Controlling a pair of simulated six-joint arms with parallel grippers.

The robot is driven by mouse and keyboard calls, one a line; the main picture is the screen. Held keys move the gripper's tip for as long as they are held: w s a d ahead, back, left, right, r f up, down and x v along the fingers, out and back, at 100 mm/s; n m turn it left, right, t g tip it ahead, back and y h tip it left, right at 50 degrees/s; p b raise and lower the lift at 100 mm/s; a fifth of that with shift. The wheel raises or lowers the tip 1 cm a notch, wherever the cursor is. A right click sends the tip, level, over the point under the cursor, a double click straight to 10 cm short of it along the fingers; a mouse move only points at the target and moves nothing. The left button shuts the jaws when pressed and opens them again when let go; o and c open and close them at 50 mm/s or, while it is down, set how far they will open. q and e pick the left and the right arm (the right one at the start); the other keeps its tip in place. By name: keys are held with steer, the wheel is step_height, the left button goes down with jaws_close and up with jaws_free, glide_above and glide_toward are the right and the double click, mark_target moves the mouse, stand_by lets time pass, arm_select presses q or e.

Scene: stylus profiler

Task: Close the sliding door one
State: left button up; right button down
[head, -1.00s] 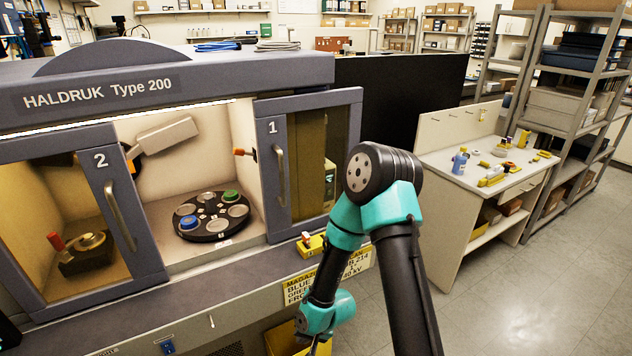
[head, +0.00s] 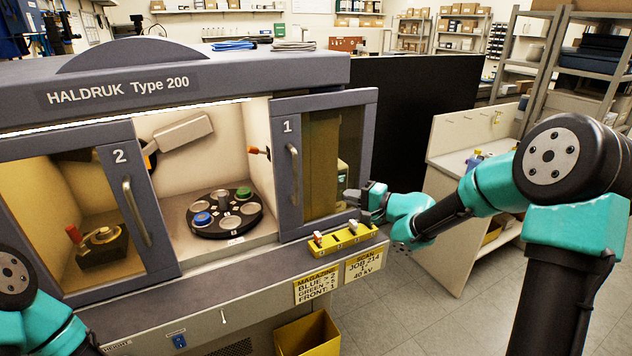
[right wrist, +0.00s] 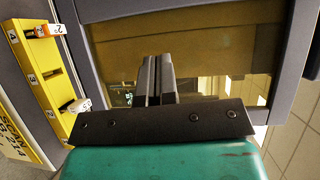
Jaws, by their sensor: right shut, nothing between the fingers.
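Sliding door one (head: 372,130) is the grey-framed door marked 1 at the right of the machine front, with a tinted window and a vertical handle (head: 294,175) near its left edge. An opening lies between it and door two (head: 115,153), showing the lit chamber. My right gripper (head: 352,196) is shut and empty, in front of the lower right part of door one. In the right wrist view the closed fingers (right wrist: 154,82) point at the door's window; whether they touch it I cannot tell. Only part of my left arm shows at the lower left; its gripper is out of view.
A yellow magazine rack (head: 345,237) sits on the ledge just below door one, close to my right gripper. A round sample carousel (head: 225,214) stands in the chamber. A yellow bin (head: 308,335) is below. A side bench (head: 465,165) stands to the right.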

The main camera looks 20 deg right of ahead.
steer(key=r, duration=0.1)
steer(key=r+y, duration=0.1)
steer(key=s+r, duration=0.1)
steer(key=shift+d+r+n, duration=0.1)
steer(key=shift+d+n, duration=0.2)
steer(key=shift+n, duration=0.1)
steer(key=shift+w+a, duration=0.1)
steer(key=shift+w, duration=0.05)
steer(key=s+a+x, duration=0.2)
steer(key=x, duration=1)
steer(key=shift+w+a, duration=0.2)
steer(key=shift+a, duration=0.15)
steer(key=s+a, duration=0.2)
steer(key=a, duration=1.3)
steer(key=s+a, duration=0.2)
steer(key=a, duration=1.4)
steer(key=shift+s+a, duration=0.2)
steer(key=shift+s, duration=0.05)
